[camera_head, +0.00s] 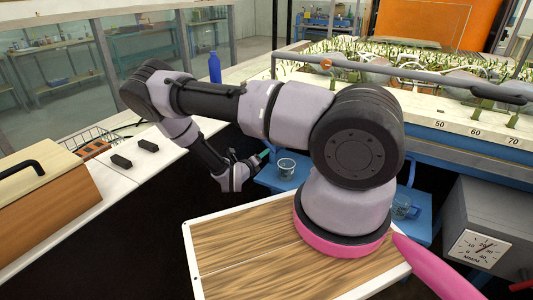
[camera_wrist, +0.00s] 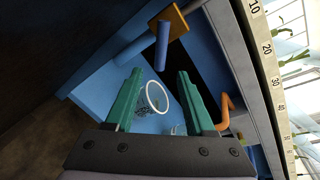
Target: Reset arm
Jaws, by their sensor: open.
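My gripper (camera_head: 264,156) hangs low at the end of my bent arm, left of a clear glass cup (camera_head: 286,167) in the head view. The cup stands on a blue surface (camera_head: 268,182). In the wrist view my gripper (camera_wrist: 158,76) shows two green fingers spread apart with nothing held between them. A white ring (camera_wrist: 148,96), which looks like the cup's rim, appears between the fingers, beyond them. I cannot tell the exact gap between the fingers and the cup.
A blue bottle (camera_head: 215,68) and a white counter with black blocks (camera_head: 121,161) are at left. A grey dial box (camera_head: 480,215) stands right.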

